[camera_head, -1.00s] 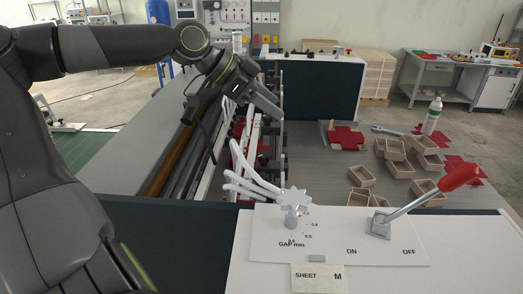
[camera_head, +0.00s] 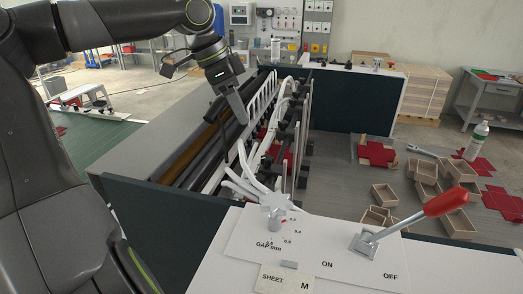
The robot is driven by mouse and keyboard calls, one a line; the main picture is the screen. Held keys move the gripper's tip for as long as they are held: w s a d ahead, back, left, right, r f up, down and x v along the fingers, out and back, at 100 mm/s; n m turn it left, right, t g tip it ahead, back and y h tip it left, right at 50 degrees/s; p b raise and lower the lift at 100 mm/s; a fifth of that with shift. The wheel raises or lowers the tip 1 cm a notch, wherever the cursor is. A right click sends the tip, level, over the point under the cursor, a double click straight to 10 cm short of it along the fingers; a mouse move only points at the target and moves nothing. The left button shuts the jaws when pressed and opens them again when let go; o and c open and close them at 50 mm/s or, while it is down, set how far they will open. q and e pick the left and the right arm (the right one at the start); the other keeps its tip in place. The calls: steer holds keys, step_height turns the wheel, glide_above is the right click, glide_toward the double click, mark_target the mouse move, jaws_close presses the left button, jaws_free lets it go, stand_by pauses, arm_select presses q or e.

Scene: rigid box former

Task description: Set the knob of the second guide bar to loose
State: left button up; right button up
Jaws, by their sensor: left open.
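The box former (camera_head: 140,190) stands in front of me, with dark and brown rollers, white curved hoses and a row of dark fittings inside its opening. The guide bars seem to be among the fittings (camera_head: 288,132) on the right of the opening. I cannot tell which is the second bar, nor make out its knob or setting. My left gripper (camera_head: 241,117) comes from the left and points down over the opening, left of the white hoses. It is open, seen edge-on, with nothing visible in it. It looks apart from the fittings. My right gripper is not in view.
A white panel (camera_head: 235,240) in front carries a star-shaped gap dial (camera_head: 274,207) and a red-handled lever (camera_head: 445,202).

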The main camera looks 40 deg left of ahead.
arm_select(q)
glide_toward(266, 157)
steer(key=shift+p+x, duration=0.4)
steer(key=shift+x, duration=3.65)
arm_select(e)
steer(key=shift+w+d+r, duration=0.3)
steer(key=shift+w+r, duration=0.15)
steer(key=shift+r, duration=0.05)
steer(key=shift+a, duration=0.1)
arm_select(q)
steer(key=c, duration=1)
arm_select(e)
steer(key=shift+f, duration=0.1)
